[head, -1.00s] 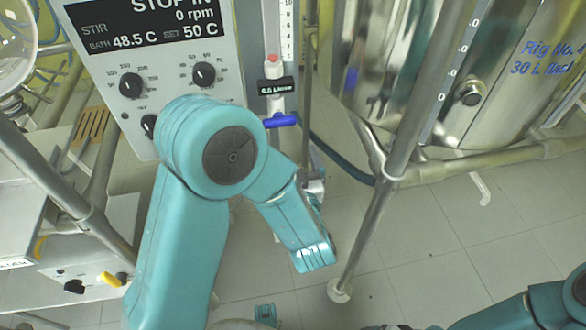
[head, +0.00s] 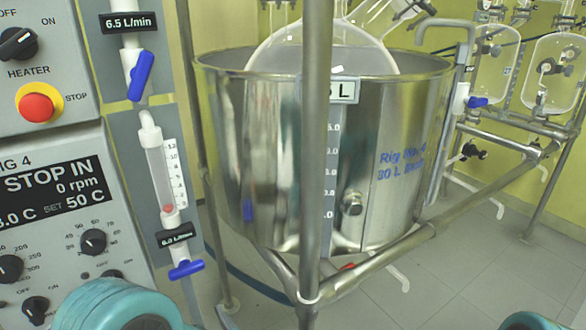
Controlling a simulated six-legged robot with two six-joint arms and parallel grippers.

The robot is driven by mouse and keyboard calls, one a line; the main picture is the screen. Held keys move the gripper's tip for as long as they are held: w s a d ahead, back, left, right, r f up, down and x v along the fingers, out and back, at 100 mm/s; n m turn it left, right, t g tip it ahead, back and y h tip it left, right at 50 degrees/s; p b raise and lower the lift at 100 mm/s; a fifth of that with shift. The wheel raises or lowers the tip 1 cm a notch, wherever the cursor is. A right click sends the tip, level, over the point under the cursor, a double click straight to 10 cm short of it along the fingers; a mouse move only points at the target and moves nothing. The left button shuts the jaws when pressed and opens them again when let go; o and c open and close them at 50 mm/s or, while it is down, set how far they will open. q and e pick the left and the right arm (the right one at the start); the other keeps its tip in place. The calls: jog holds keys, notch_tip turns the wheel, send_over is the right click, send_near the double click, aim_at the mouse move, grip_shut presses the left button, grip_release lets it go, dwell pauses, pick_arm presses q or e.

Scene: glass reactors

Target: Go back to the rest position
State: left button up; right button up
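The task names no object besides my own arms. A teal rounded joint of my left arm (head: 115,308) shows at the bottom left of the head view, in front of the lower control panel. A small teal piece of my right arm (head: 530,321) shows at the bottom right edge. Both grippers are outside the picture, so their fingers and anything in them are hidden.
A grey control panel (head: 70,145) with a red stop button (head: 38,107) stands at the left. Beside it are flow tubes with blue valve handles (head: 187,269). A steel vessel (head: 270,160) sits in a pipe frame (head: 316,200). Tiled floor (head: 460,270) is open at right.

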pick_arm(q)
jog(key=s+a+f+m+g+h, duration=0.1)
jog(key=a+f+g+h, duration=0.15)
jog(key=f, duration=0.55)
jog(key=a+f+g+h, duration=0.15)
jog(key=a+f, duration=0.25)
jog(key=f, duration=0.4)
jog(key=s+d+f+m+g+h, duration=0.1)
jog(key=s+d+f+g+h, duration=0.1)
jog(key=s+d+f+h, duration=0.25)
jog(key=s+d+f+m+g+h, duration=0.1)
jog(key=s+d+f+g+h, duration=0.15)
jog(key=d+f, duration=0.35)
jog(key=s+d+f+m+g+h, duration=0.25)
jog(key=s+d+g+h, duration=0.2)
jog(key=s, duration=0.25)
notch_tip(320, 180, up, 27)
jog(key=s+p, duration=0.1)
jog(key=p, duration=2.5)
jog(key=shift+s+d, duration=0.25)
jog(key=shift+d, duration=0.1)
